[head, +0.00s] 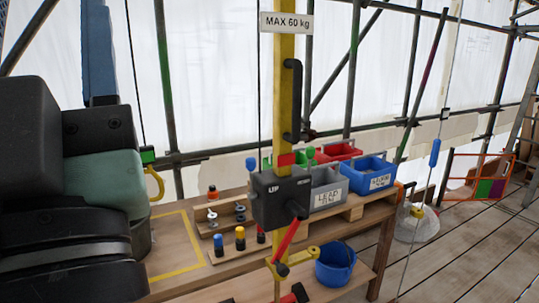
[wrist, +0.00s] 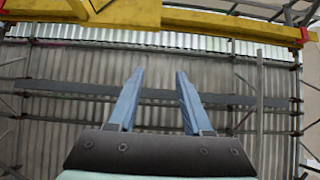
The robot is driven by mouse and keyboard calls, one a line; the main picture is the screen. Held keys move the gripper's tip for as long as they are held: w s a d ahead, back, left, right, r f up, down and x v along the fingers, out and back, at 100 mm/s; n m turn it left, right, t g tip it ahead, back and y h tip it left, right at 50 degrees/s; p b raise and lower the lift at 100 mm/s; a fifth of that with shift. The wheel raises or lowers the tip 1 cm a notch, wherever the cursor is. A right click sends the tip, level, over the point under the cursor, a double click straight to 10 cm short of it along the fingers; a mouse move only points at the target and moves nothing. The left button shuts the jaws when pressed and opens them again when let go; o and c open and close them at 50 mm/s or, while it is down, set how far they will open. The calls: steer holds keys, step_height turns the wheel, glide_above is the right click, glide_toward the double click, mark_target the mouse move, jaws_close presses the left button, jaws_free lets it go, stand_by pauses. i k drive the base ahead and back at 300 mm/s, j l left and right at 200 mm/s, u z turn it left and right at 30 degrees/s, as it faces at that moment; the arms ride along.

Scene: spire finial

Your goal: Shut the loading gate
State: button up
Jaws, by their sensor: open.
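An orange-red framed gate-like panel (head: 480,178) stands at the far right of the head view, at the deck's far side. It has green and purple patches and looks like the loading gate. I cannot tell whether it is latched. My gripper (wrist: 160,75) is open in the wrist view, its two blue fingers apart with nothing between them. In the head view a blue finger (head: 97,55) points up at the far left, well away from the panel. The panel does not show clearly in the wrist view.
A yellow post with a control box (head: 282,200) and red lever stands mid-view. A wooden bench (head: 185,262) carries a grey bin (head: 326,198), a blue bin (head: 368,172) and small parts. A yellow beam (wrist: 200,22) crosses the wrist view. Deck boards (head: 470,250) at right look clear.

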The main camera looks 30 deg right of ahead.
mark_target(497, 189)
steer(key=i+l+z, duration=0.15)
steer(key=l, duration=0.25)
steer(key=i+l+z, duration=0.15)
steer(key=l, duration=0.25)
steer(key=i+l+z, duration=0.2)
steer(key=l+z, duration=0.2)
steer(key=i+l+z, duration=0.6)
steer(key=l+z, duration=0.2)
steer(key=i+l+z, duration=0.25)
steer(key=i+z, duration=0.15)
steer(key=i+l+z, duration=0.1)
steer(key=i+z, duration=0.35)
steer(key=i, duration=4.35)
steer(key=i+u, duration=0.1)
steer(key=i, duration=0.7)
steer(key=i+l+u, duration=0.1)
steer(key=i, duration=0.7)
steer(key=i+l+u, duration=0.2)
steer(key=i+u, duration=0.2)
steer(key=i+l+u, duration=0.4)
steer(key=i, duration=0.2)
